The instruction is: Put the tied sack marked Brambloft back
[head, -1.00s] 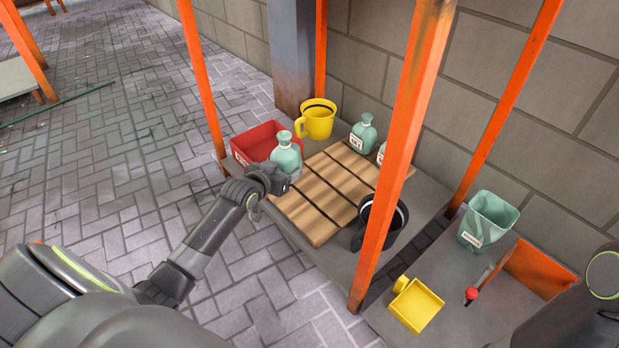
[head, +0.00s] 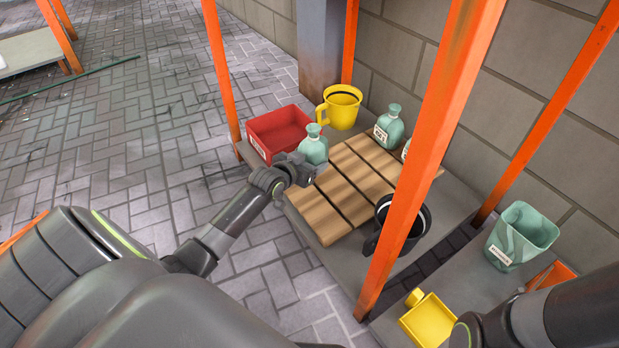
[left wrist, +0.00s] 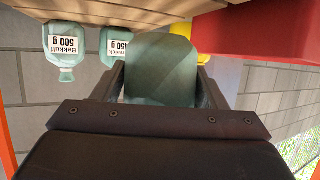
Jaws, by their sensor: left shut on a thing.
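A green tied sack (head: 313,149) is held in my left gripper (head: 301,172), at the near left corner of the slatted wooden board (head: 350,188). No label shows on it, so I cannot tell if it is the Brambloft one. In the left wrist view the held sack (left wrist: 163,70) sits between both fingers. A similar sack (head: 389,127) stands at the board's back edge, and another (head: 405,149) is mostly hidden behind the orange post. The left wrist view shows a sack marked Bekkulf 500 g (left wrist: 65,48) and one marked 150 g (left wrist: 117,44), its name partly hidden. My right gripper is out of view.
A red bin (head: 279,133) is close left of the held sack. A yellow jug (head: 340,107) is behind it. A black jug (head: 400,222) is by the orange post (head: 430,150). A green bucket (head: 520,237) and yellow scoop (head: 427,320) lie right. Orange posts frame the shelf.

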